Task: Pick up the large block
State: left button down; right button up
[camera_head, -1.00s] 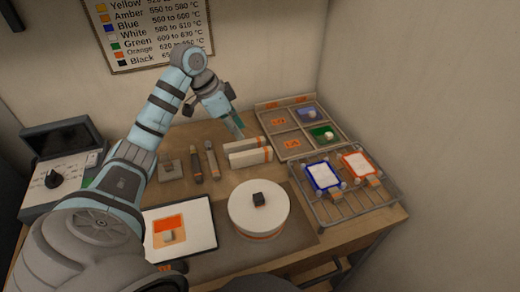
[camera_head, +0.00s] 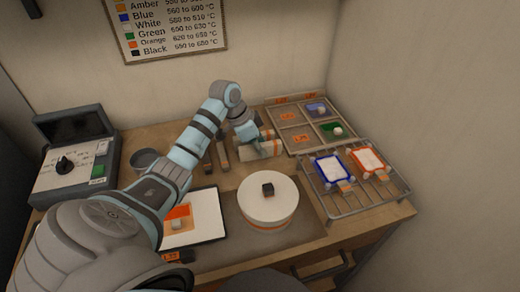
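White long blocks with orange bands (camera_head: 270,150) lie at the back middle of the table, partly hidden by my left gripper. I cannot tell which block is the large one. My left gripper (camera_head: 258,147) points down right at these blocks, low over or touching them. Its fingertips are small and overlap the blocks, so I cannot tell whether it is open or shut. My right gripper is not in view.
A wire rack (camera_head: 345,207) with blue- and orange-framed pieces stands at the right. A compartment tray (camera_head: 297,139) is behind it. A control box (camera_head: 75,172) stands at the left. A white panel with an orange patch (camera_head: 209,222) lies in front. A wall chart hangs behind.

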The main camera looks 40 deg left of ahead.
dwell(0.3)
pick_arm(q)
notch_tip(320, 180, up, 23)
jog(key=p, duration=1.2)
